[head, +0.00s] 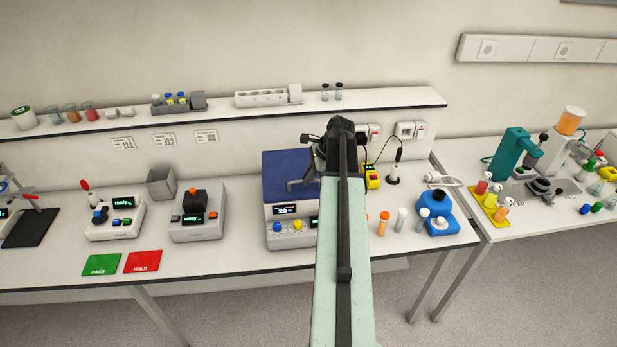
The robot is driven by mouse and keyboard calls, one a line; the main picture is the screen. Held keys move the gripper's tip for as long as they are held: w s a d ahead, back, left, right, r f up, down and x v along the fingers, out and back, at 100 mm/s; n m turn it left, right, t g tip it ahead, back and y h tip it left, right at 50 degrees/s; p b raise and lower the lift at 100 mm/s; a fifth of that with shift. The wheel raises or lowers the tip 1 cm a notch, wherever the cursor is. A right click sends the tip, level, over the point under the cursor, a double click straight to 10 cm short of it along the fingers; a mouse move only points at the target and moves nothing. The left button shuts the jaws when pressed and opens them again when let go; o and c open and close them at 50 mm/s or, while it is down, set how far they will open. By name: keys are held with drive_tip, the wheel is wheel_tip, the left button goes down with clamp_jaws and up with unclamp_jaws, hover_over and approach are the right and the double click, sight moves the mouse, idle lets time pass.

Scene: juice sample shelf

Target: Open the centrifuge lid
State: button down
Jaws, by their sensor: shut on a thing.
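The centrifuge (281,212) is a grey box in the middle of the bench, with a small lit display and coloured knobs on its front. Its blue lid (283,163) appears to lie flat on top, with no gap visible at the front edge. My gripper (299,186) is over the right part of the lid and is shut on it. The exact grip point is small and dark, and any lid handle is hidden by the fingers. My arm covers the right side of the centrifuge.
A grey device with a black top (198,212) stands left of the centrifuge, near green PASS (101,265) and red HOLD (143,262) mats. A yellow device (372,176), small vials and a blue holder (436,214) stand right. A shelf (225,110) runs behind.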

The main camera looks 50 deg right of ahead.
idle(0.7)
drive_tip(key=w+d+r+p, duration=0.3)
drive_tip(key=r+p, duration=0.7)
drive_tip(key=shift+w+r, duration=0.15)
drive_tip(key=shift+w, duration=0.2)
